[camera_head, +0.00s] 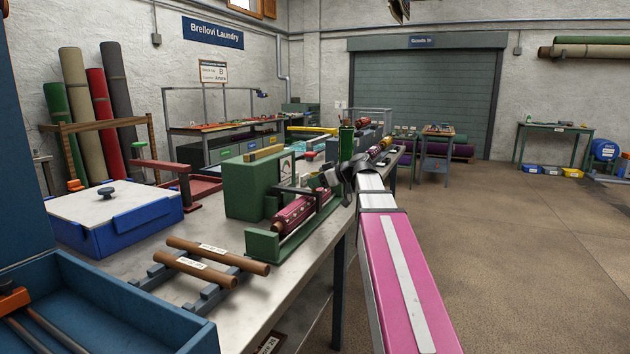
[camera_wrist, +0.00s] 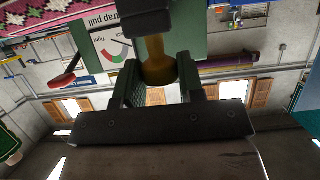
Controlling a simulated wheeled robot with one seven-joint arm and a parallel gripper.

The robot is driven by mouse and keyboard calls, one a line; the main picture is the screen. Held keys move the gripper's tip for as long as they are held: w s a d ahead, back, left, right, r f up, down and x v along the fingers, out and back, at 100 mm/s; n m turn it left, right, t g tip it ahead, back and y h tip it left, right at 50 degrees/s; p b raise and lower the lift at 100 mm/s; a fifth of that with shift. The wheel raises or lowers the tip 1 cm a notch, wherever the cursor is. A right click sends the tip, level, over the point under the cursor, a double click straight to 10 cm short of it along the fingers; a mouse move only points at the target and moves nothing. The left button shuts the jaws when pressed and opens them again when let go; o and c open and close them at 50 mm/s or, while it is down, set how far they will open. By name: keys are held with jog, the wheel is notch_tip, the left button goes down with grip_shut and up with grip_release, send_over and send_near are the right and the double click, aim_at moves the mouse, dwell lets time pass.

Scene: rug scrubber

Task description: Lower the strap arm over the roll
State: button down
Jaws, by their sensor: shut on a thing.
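The roll (camera_head: 300,213), a pink patterned rug, lies in the green machine (camera_head: 250,188) on the bench; part of its pattern shows at the top left of the wrist view (camera_wrist: 55,12). My gripper (camera_head: 341,180) is at the machine's right side, higher than the roll. In the wrist view my gripper (camera_wrist: 160,80) is shut on a brass-coloured knob (camera_wrist: 157,68). The knob joins a dark bar (camera_wrist: 146,18), which looks like the strap arm. The bar's far part is out of the wrist view, and my gripper hides its end in the head view.
A strap pull gauge (camera_wrist: 112,45) and a red lever (camera_wrist: 76,72) are close to my gripper. Brown rolls (camera_head: 215,256) on a rack, a blue box (camera_head: 115,220) and a blue tray (camera_head: 110,300) stand nearer on the bench. The floor at right is clear.

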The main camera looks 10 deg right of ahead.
jog(key=shift+s+d+f, duration=0.1)
jog(key=shift+s+f, duration=0.1)
jog(key=shift+f, duration=0.15)
jog(key=c, duration=0.8)
grip_release()
jog(key=shift+o, duration=0.2)
jog(key=shift+r, duration=0.1)
jog(key=shift+d, duration=0.1)
jog(key=v, duration=1)
jog(key=shift+d+r, duration=0.2)
jog(key=shift+r, duration=0.05)
jog(key=shift+s+d, duration=0.1)
jog(key=shift+s, duration=0.1)
